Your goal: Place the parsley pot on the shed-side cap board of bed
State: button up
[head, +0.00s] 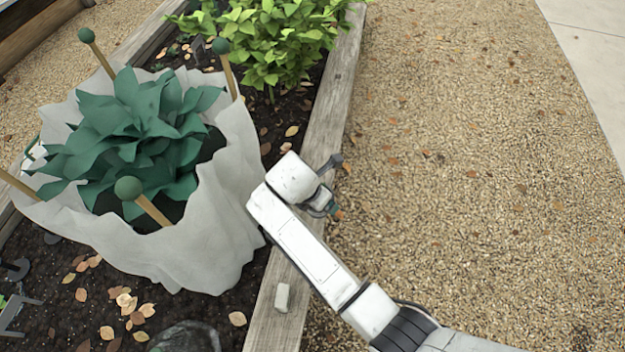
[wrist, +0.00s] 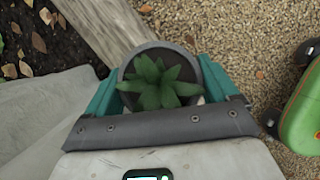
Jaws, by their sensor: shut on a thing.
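In the wrist view a round dark grey pot (wrist: 128,66) with pointed green leaves sits between the teal fingers of my gripper (wrist: 160,92). My gripper is shut on it. In the head view my gripper (head: 325,203) is beside the gravel-side cap board (head: 330,105) of the bed, and my white arm hides most of the pot. The cap board also shows in the wrist view (wrist: 105,28), passing behind the pot. I cannot tell whether the pot touches the board or hangs above it.
A pale fleece wrap (head: 205,245) around a dark green plant (head: 135,135) stands in the bed, close left of my gripper. A small pale block (head: 282,297) lies on the cap board. A leafy plant (head: 265,40) overhangs the board's far part. Gravel (head: 470,190) to the right is open.

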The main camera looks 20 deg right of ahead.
jog(key=s+a+f+n+t+y, duration=0.2)
jog(key=s+a+n+y, duration=0.1)
jog(key=s+a+n, duration=0.7)
jog(key=n+b, duration=0.1)
jog(key=b, duration=0.1)
send_over(291, 268)
notch_tip(291, 268, down, 6)
jog(key=shift+t, duration=0.4)
jog(key=shift+f+b, duration=0.8)
jog(key=shift+f, duration=1.25)
jog(key=shift+f, duration=0.1)
jog(key=o, duration=1)
jog(key=p+v, duration=0.4)
jog(key=v, duration=0.8)
jog(key=shift+w, duration=0.1)
